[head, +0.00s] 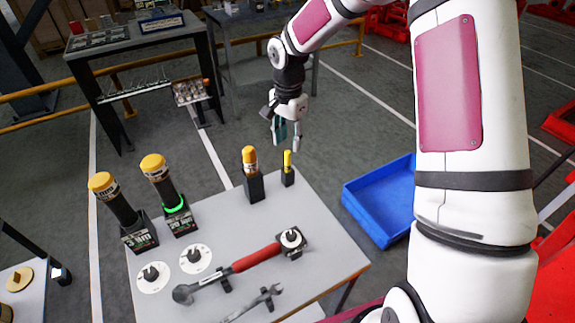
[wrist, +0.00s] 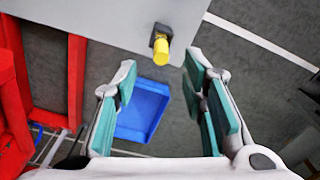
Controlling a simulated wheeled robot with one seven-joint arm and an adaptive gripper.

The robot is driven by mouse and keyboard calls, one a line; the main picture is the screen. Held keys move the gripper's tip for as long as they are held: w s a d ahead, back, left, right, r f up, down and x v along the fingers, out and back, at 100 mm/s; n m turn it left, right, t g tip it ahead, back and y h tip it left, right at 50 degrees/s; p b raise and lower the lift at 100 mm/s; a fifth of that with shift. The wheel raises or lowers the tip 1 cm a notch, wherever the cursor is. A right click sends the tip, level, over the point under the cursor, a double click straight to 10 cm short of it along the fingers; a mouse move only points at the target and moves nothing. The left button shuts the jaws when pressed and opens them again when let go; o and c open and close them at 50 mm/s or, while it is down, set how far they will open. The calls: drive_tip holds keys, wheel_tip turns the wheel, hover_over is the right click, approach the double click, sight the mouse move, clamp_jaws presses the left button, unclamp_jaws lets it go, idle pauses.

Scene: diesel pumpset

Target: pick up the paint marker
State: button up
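The paint marker looks to be the slim yellow stick (head: 287,159) standing upright in a small black holder (head: 287,177) near the table's far right corner. In the wrist view the yellow marker (wrist: 160,54) shows end-on in its dark holder (wrist: 159,32) at the table edge, ahead of the fingertips and roughly between them. My gripper (head: 287,138) is open and empty, above and beyond the marker in the head view. Its teal-padded fingers also show spread in the wrist view (wrist: 160,72), with nothing between them.
A larger orange-capped item (head: 249,160) stands in a black holder left of the marker. Two yellow-topped tools (head: 112,195) (head: 163,180) stand farther left. A red-handled wrench (head: 255,258) lies on the grey table (head: 225,220). A blue tray (head: 382,205) sits right of the table.

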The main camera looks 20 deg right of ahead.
sight(288, 161)
drive_tip(key=shift+a+f+p, duration=0.1)
drive_tip(key=shift+f+p, duration=0.3)
drive_tip(key=shift+f, duration=3.9)
clamp_jaws()
